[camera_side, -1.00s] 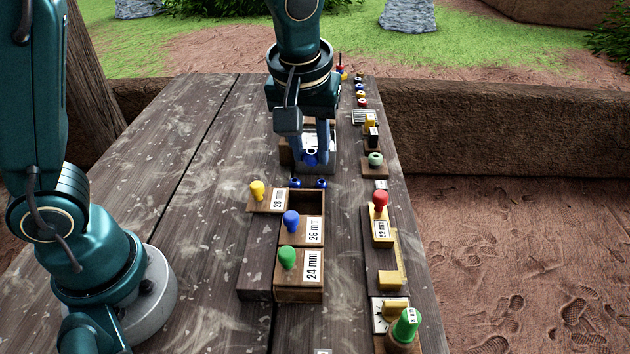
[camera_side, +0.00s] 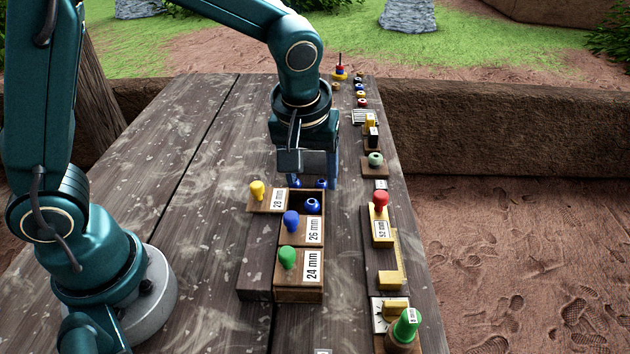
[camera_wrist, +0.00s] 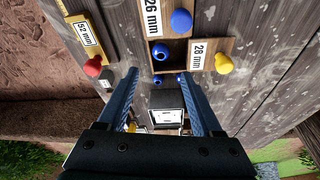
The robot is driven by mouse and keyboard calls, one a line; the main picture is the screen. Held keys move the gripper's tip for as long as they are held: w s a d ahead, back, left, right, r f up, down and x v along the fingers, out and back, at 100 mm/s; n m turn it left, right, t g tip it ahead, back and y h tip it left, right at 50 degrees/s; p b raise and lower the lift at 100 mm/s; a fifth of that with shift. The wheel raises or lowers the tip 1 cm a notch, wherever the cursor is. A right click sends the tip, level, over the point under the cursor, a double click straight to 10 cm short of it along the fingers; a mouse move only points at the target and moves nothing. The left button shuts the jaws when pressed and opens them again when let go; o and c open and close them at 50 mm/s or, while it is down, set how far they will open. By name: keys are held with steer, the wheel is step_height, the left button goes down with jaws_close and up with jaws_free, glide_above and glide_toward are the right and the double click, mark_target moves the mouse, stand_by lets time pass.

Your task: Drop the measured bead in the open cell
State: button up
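The wooden drawer box has a dark open cell (camera_side: 300,198) at its far end. Its lid, marked 28 mm (camera_side: 268,200), with a yellow knob, is slid out to the left. A blue bead (camera_side: 312,205) shows inside the open cell; it also shows there in the wrist view (camera_wrist: 160,52). My gripper (camera_side: 312,178) is just beyond the cell's far edge, above the table.
Lids marked 26 mm (camera_side: 302,229) and 24 mm (camera_side: 299,265) cover the nearer cells. Two small blue pieces (camera_side: 321,183) sit at the box's far edge. A red-knobbed 52 mm block (camera_side: 381,228) stands right. A white-faced block (camera_wrist: 168,104) lies beneath my gripper.

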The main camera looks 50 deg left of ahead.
steer(key=shift+v, duration=2.6)
steer(key=shift+a, duration=0.1)
steer(key=s+a+r+t, duration=0.2)
steer(key=s+a+r, duration=0.2)
steer(key=s+r, duration=0.15)
steer(key=s+f+m+t+h, duration=0.1)
steer(key=s+f+m, duration=0.2)
steer(key=s+m, duration=0.3)
steer(key=shift+s+d+f+m+h, duration=0.25)
steer(key=shift+s+m+h, duration=0.15)
steer(key=shift+s, duration=0.35)
